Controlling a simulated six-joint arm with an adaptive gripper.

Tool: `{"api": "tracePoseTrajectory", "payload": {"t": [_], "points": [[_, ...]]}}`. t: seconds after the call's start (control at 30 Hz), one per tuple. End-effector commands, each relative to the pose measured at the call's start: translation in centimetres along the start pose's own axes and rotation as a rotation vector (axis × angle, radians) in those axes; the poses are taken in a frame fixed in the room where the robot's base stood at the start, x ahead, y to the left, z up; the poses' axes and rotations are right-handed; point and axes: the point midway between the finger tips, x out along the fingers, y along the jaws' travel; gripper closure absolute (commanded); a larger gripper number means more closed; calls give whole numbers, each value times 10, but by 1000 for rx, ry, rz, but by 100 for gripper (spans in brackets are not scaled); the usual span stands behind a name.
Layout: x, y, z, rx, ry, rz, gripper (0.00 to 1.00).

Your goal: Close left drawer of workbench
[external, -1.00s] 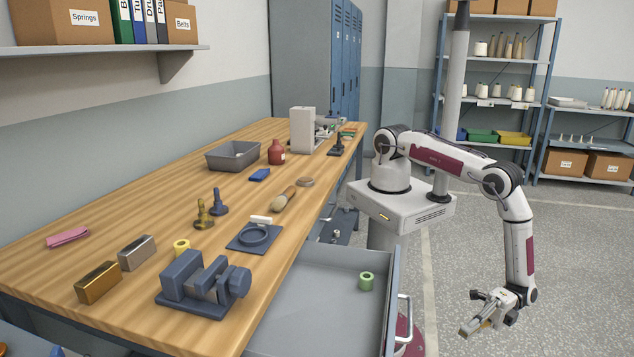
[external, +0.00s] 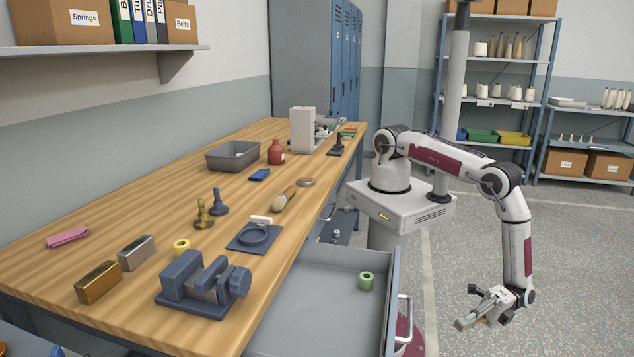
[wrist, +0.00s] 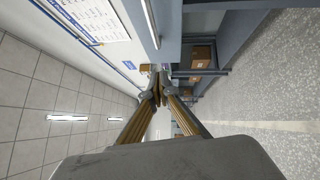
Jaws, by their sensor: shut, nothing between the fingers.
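The near drawer (external: 315,307) of the workbench (external: 120,250) is grey and stands pulled out from under the bench top. Its front panel carries a light bar handle (external: 404,325) on the outer side. A green bobbin (external: 366,281) stands inside it near the front. My gripper (external: 462,322) is to the right of the drawer front and handle, apart from both, over open floor. Its fingers are shut and empty; the fingertips meet in the wrist view (wrist: 158,97). The drawer does not clearly show in the wrist view.
A further drawer (external: 345,223) with small items is also partly out, near my base. A blue-grey vise (external: 203,287) sits at the bench edge above the near drawer. The floor (external: 580,270) around my gripper is clear. Shelving (external: 540,90) stands at the back right.

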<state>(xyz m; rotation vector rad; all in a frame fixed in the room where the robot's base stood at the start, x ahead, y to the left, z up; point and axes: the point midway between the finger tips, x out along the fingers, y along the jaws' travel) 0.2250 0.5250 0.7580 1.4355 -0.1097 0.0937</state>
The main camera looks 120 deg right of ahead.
Motion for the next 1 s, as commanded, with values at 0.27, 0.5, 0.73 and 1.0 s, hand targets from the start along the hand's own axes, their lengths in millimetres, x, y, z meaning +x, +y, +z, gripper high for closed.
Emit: {"api": "tracePoseTrajectory", "payload": {"t": [0.27,0.5,0.73,1.0], "points": [[35,0,1,-1,-3,-1,100],[68,0,1,0,-3,-1,100],[93,0,7,-1,0,0,100],[108,0,23,-1,0,0,100]]}}
